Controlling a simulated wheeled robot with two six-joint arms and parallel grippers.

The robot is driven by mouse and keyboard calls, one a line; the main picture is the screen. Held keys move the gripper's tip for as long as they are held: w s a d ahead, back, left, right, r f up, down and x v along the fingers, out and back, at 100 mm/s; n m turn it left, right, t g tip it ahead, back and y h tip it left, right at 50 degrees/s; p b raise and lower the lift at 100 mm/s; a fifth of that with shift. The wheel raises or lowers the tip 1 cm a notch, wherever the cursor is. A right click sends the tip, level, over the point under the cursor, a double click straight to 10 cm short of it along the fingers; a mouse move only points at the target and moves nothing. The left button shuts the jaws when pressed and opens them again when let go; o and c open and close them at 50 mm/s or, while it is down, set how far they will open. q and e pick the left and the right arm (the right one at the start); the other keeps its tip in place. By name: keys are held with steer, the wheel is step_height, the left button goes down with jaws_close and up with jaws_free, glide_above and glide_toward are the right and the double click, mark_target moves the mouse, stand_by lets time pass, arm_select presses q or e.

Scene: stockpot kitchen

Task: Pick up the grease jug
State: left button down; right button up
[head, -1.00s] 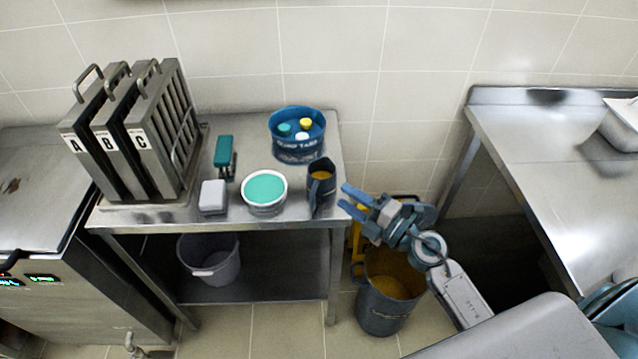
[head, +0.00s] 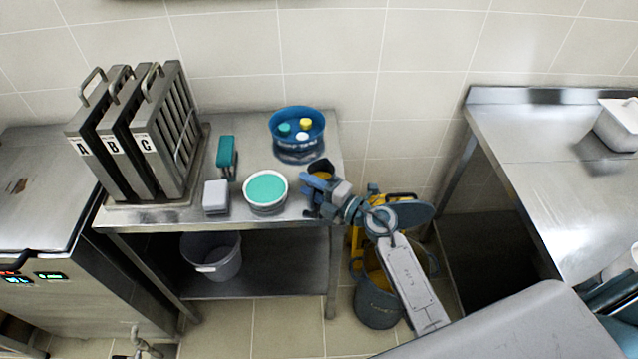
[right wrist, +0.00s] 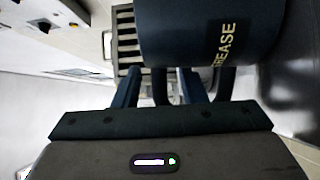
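The grease jug (head: 321,167), dark with orange-brown contents, stands near the right end of the steel table. My right gripper (head: 313,190) is at its near side and hides its lower part. In the right wrist view the jug's dark blue body (right wrist: 212,35) with the letters "REASE" fills the top. My right gripper (right wrist: 161,88) also shows there, its two blue fingers apart with a dark bar, apparently the jug's handle, between them. Gaps show beside the bar, so the fingers look open. My left gripper is not in view.
A white tub with teal contents (head: 265,189) stands just left of the jug, and a blue bucket (head: 297,130) with coloured pieces behind it. A pail (head: 378,305) is on the floor below my right arm. Filter racks (head: 140,140) stand at left.

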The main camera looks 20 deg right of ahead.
steer(key=shift+w+a, duration=0.25)
steer(key=shift+w, duration=0.05)
steer(key=shift+d, duration=0.1)
steer(key=shift+c, duration=0.9)
jaws_close()
steer(key=shift+r, duration=0.1)
